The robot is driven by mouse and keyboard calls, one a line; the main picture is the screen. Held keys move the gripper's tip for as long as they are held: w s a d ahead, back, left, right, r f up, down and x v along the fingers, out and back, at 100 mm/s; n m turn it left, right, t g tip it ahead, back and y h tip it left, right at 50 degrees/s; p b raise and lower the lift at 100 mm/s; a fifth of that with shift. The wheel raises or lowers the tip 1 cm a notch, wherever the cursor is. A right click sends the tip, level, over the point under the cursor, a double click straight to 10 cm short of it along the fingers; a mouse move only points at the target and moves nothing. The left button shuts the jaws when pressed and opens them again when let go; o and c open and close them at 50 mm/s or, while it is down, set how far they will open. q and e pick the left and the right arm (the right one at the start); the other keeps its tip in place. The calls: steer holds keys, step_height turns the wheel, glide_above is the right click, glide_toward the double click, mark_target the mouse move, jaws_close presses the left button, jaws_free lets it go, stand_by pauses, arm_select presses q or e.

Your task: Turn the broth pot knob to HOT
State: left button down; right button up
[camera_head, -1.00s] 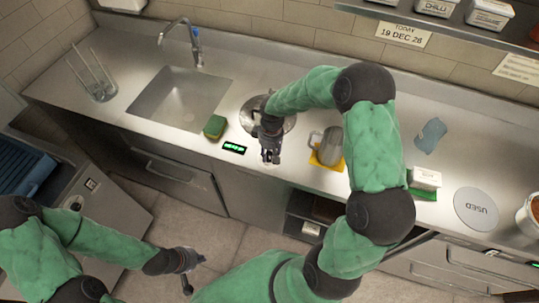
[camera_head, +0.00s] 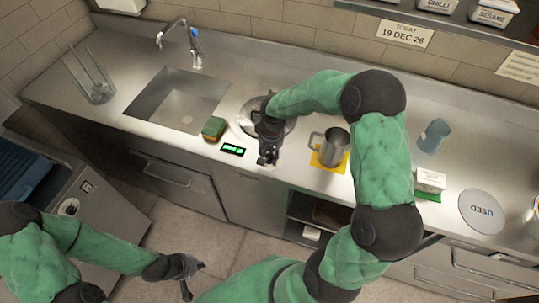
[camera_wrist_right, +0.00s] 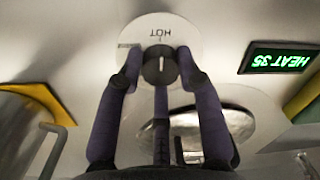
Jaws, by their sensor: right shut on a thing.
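The broth pot knob (camera_wrist_right: 160,66) is black with a short white line, on a white dial plate (camera_wrist_right: 193,32) in the right wrist view. The word HOT reads upside down there. The knob's white line is upright in the picture, in line with that word. My right gripper (camera_wrist_right: 160,72) has its fingers around the knob, shut on it. In the head view my right gripper (camera_head: 267,160) is at the counter's front edge and hides the knob. The round steel broth pot (camera_head: 247,123) is partly behind it. My left gripper (camera_head: 194,277) hangs open and empty above the floor.
A green display (camera_head: 232,149) sits left of the knob; in the wrist view it reads HEAT 35 (camera_wrist_right: 281,58). A sponge (camera_head: 214,128) lies near the sink (camera_head: 180,98). A metal pitcher (camera_head: 334,146) stands on a yellow mat (camera_head: 322,163) to the right.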

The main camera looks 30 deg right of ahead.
mark_target(271, 156)
steer(key=o, duration=1.1)
steer(key=shift+o, duration=0.2)
step_height(271, 156, up, 12)
steer(key=shift+s+d, duration=0.15)
steer(key=shift+d, duration=0.15)
steer(key=shift+f, duration=0.1)
